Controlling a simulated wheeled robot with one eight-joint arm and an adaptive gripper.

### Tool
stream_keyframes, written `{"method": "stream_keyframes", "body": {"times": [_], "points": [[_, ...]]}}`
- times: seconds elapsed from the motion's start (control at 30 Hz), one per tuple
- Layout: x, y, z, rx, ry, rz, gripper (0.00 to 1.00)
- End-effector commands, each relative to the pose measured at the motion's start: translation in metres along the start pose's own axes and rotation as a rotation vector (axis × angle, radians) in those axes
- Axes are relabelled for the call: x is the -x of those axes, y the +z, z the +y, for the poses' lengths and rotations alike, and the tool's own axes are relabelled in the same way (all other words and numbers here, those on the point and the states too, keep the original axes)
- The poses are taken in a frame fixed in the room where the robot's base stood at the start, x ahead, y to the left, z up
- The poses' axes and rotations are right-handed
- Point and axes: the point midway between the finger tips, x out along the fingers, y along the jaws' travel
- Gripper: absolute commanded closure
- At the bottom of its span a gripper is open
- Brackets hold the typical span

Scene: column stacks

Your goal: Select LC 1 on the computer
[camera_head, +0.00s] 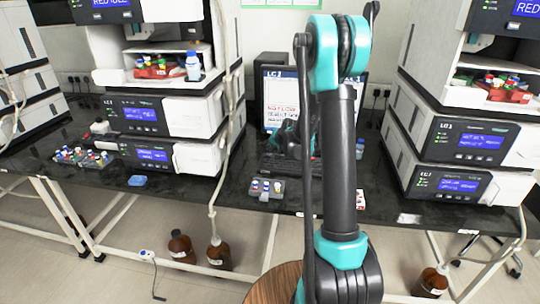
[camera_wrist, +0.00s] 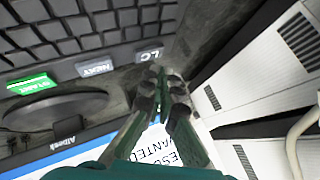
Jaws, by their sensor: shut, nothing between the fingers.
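The computer monitor (camera_head: 283,98) stands on the dark bench in the head view. It shows "LC:1" at upper left and red text below; my arm covers its middle. The keyboard (camera_head: 285,167) lies in front of it, partly hidden by my arm. In the wrist view the keyboard (camera_wrist: 75,30) has a row of separate buttons beside it: a pale "LC" button (camera_wrist: 149,55), a grey "NEXT" button (camera_wrist: 95,68) and a green button (camera_wrist: 33,84). My gripper (camera_wrist: 163,76) is shut and empty, its fingertips close beside the LC button; contact cannot be told.
Instrument stacks stand left (camera_head: 165,115) and right (camera_head: 460,140) of the computer, labelled LC 1 on the right. Brown bottles (camera_head: 219,255) stand on the floor. In the wrist view a white instrument (camera_wrist: 265,75) stands close at right.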

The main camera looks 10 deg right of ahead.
Motion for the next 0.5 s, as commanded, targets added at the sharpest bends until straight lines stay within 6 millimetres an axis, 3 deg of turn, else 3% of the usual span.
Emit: {"method": "stream_keyframes", "body": {"times": [0.5], "points": [[-0.0045,0.0029,0.0031,0.0,0.0,0.0,1.0]]}}
